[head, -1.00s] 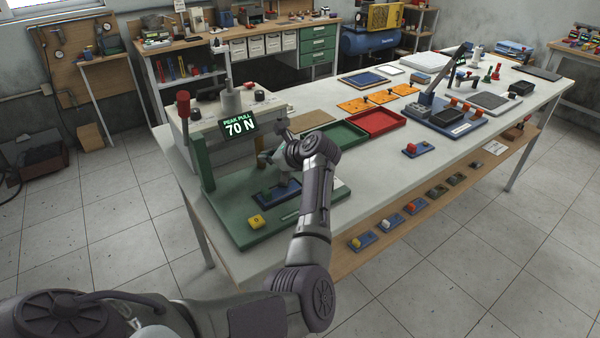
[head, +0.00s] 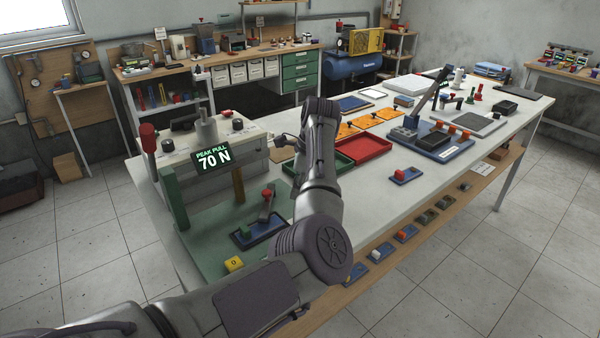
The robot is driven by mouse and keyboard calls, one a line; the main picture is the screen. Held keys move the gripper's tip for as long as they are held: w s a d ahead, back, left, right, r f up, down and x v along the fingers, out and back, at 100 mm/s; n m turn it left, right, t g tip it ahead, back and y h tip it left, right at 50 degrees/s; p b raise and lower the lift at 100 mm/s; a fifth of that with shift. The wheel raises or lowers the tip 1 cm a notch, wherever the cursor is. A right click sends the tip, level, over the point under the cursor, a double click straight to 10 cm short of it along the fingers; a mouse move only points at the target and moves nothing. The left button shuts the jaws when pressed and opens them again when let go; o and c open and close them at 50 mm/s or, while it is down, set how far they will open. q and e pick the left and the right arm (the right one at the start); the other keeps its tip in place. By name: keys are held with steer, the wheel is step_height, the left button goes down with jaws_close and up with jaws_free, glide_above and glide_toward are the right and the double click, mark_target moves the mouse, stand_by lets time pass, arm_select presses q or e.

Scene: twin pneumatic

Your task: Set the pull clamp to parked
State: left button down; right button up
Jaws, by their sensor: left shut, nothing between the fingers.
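The pull test station stands at the near left of the table, with a green base (head: 205,235) and a display (head: 211,159) reading "PEAK PULL 70 N". On its base, a small upright grey lever with a red top (head: 267,196) stands by a dark blue tray (head: 243,236). A red-handled lever (head: 148,138) rises at the station's left. I cannot tell for sure which of these parts is the pull clamp. My left gripper (head: 279,139) is shut and empty, right of the station's upper housing and apart from the small lever. Its wrist partly hides it. My right gripper is out of view.
My forearm covers the table's near edge. A green tray (head: 330,162) and red tray (head: 366,149) lie behind the arm. A blue stand (head: 445,146) is farther right. The front table strip right of my arm is mostly clear.

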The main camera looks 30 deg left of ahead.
mark_target(267, 197)
arm_select(q)
steer(key=f, duration=0.1)
steer(key=a+f, duration=0.1)
steer(key=p, duration=0.1)
steer(key=shift+s+a+f, duration=0.25)
steer(key=shift+f, duration=0.15)
steer(key=shift+s+a+r+p, duration=0.1)
steer(key=shift+s+a+p, duration=0.45)
steer(key=shift+a, duration=0.45)
steer(key=shift+s+a, duration=0.25)
steer(key=shift+a, duration=0.25)
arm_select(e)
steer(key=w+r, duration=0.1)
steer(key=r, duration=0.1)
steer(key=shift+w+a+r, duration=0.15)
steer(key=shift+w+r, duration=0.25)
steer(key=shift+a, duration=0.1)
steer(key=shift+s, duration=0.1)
